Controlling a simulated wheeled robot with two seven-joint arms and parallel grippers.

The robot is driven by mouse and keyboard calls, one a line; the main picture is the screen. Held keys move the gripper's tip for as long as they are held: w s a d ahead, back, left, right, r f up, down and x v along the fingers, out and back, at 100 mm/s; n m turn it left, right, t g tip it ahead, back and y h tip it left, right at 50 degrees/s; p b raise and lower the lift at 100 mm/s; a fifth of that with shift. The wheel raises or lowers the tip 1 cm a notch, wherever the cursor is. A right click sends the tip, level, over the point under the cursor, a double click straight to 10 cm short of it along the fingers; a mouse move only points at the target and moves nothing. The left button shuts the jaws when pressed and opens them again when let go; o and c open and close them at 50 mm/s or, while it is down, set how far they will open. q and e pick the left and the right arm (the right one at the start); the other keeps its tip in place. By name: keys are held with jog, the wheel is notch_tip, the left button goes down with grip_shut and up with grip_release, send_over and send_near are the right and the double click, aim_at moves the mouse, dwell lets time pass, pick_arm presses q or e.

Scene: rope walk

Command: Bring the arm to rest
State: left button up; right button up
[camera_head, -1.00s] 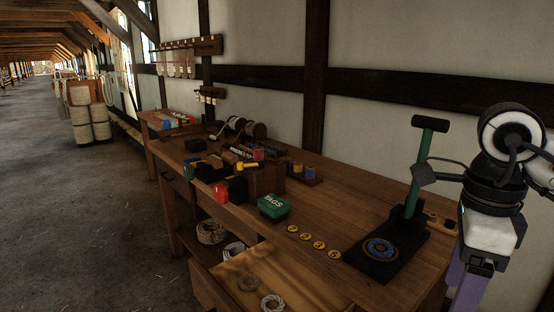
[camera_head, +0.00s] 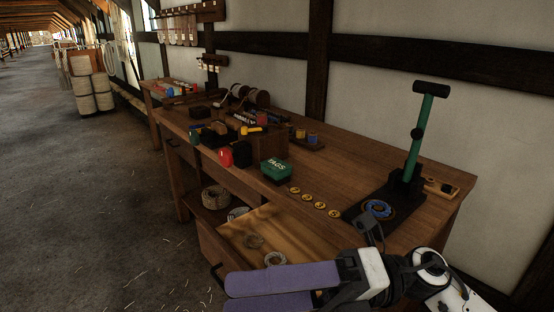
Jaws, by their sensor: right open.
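My right arm comes in from the lower right, in front of the workbench (camera_head: 370,165). My right gripper (camera_head: 232,294) points left with its two purple fingers apart, and nothing shows between them. It is over the near side of the bench, in front of the open drawer (camera_head: 235,232), and hides part of it. My left gripper is not in view.
A press with a green lever (camera_head: 419,135) stands on the bench's right end. Several round yellow tokens (camera_head: 307,197) lie beside it. A green TAGS box (camera_head: 276,170) sits at the front edge. Coils of rope (camera_head: 275,259) lie in the drawer. The floor at left is clear.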

jog(key=w+d+f+m+t, duration=0.2)
jog(key=w+m+t, duration=0.2)
jog(key=m+t, duration=0.45)
jog(key=w+d+f+m+t, duration=0.2)
jog(key=w+m+t, duration=0.3)
jog(key=m+t, duration=0.4)
jog(key=w+d+f+m+t+h, duration=0.1)
jog(key=d+f+m+h, duration=0.35)
jog(key=f+m, duration=0.3)
jog(key=w+d+f+m+t+h, duration=0.1)
jog(key=d+f+m+t+h, duration=0.1)
jog(key=d+f+m+h, duration=0.35)
jog(key=s+d+f+m+g+h, duration=0.2)
jog(key=s+f+m+g+h, duration=0.1)
jog(key=s+f, duration=0.6)
jog(key=s+d+f+m+g+h, duration=0.3)
jog(key=s+f+m+g, duration=0.2)
jog(key=f, duration=1.1)
jog(key=s+m, duration=0.2)
jog(key=s, duration=0.2)
jog(key=shift+f, duration=0.15)
jog(key=shift+c, duration=0.3)
